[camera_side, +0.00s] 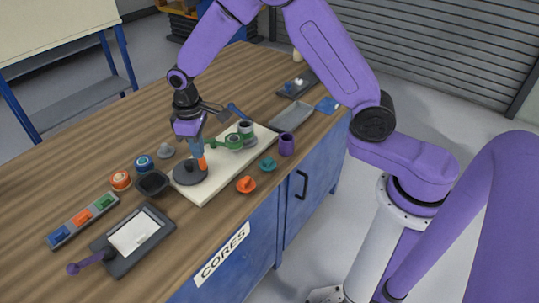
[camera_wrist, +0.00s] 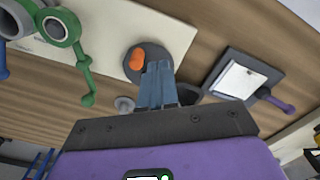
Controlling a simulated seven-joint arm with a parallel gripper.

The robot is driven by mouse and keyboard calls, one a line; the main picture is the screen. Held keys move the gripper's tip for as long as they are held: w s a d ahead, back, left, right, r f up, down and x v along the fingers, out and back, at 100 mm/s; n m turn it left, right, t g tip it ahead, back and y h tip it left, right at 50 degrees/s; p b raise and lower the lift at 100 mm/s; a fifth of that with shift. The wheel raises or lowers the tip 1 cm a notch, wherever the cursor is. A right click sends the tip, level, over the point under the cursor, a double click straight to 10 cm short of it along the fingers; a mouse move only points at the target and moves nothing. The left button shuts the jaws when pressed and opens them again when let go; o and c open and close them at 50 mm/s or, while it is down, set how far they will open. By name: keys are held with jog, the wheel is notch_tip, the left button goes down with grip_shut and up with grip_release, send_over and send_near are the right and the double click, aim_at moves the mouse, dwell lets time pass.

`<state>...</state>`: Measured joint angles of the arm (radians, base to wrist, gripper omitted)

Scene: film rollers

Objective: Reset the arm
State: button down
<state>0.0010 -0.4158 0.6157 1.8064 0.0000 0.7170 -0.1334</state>
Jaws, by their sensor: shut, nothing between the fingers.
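My purple arm reaches in from the right. My gripper (camera_side: 197,150) points down over the cream board (camera_side: 233,166) on the wooden bench. Its blue-grey fingers are shut with nothing between them. In the wrist view the closed fingertips (camera_wrist: 159,68) show in front of a dark round base with an orange post (camera_wrist: 137,58). In the side view that dark round base (camera_side: 187,174) is just below the fingers, with the orange post (camera_side: 203,163) beside them. I cannot tell whether the fingers touch the post.
Green and grey rollers (camera_side: 238,139) stand on the board's far part. A black bowl (camera_side: 152,184), a grey cone (camera_side: 166,151), orange and teal knobs (camera_side: 246,184) and a purple cup (camera_side: 286,144) are around it. A dark tray with a white sheet (camera_side: 133,233) lies front left. Bare wood lies at the far left.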

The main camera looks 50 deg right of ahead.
jog(key=s+d+r+n, duration=0.15)
jog(key=s+r, duration=0.25)
jog(key=s, duration=0.4)
jog(key=s+r+n, duration=0.2)
jog(key=s+r, duration=0.2)
jog(key=s, duration=0.3)
jog(key=s+d+r+n, duration=0.1)
jog(key=s+d, duration=0.3)
jog(key=s, duration=0.4)
jog(key=s+d+r+n, duration=0.2)
jog(key=s+d, duration=0.2)
jog(key=s, duration=0.5)
jog(key=shift+s+d, duration=0.3)
jog(key=shift+d, duration=0.1)
